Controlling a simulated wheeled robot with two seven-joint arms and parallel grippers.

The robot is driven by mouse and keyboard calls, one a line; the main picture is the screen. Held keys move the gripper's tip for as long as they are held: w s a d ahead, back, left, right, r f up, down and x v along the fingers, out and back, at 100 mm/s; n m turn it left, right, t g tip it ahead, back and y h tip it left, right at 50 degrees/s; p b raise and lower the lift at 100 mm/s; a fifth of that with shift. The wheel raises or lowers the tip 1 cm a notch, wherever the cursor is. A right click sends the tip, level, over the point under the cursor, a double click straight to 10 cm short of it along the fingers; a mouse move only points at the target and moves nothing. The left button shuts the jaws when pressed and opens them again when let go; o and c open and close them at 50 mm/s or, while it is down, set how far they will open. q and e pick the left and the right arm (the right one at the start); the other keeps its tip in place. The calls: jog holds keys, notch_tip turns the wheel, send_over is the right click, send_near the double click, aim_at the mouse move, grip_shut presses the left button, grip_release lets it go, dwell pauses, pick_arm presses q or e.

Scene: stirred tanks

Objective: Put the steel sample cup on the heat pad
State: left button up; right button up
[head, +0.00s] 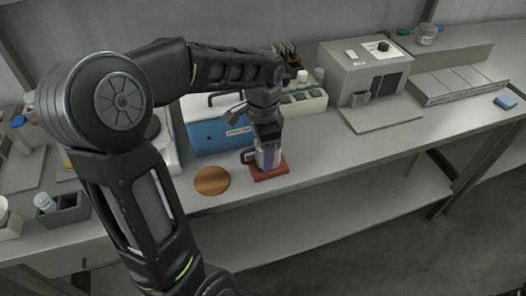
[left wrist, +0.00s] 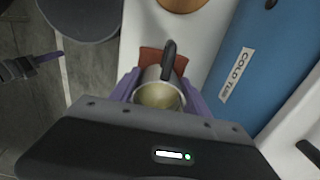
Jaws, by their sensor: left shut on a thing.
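The steel sample cup (left wrist: 160,92) is a metal mug with a dark handle, with tan contents or inside showing through its open top. My left gripper (head: 268,150) is shut on it, with a purple finger on each side in the left wrist view (left wrist: 161,96). The cup is upright over the red-brown square heat pad (head: 277,172), whose edge also shows beyond the cup in the left wrist view (left wrist: 153,55). I cannot tell whether the cup's base touches the pad. Part of my right gripper (left wrist: 48,58) seems to show at the left wrist view's left edge; its jaws are unclear.
A round wooden disc (head: 212,180) lies left of the pad. A blue cold tub (head: 207,137) stands behind, with a vial rack (head: 303,103) and a grey instrument (head: 366,72) to its right. The bench's front edge is close. Bench right of the pad is clear.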

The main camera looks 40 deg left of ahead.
pick_arm(q)
jog(key=o, duration=1.5)
jog(key=shift+f, duration=0.15)
jog(key=shift+o, duration=0.2)
notch_tip(320, 180, up, 12)
jog(key=shift+r, duration=0.2)
jog(key=shift+f, duration=0.1)
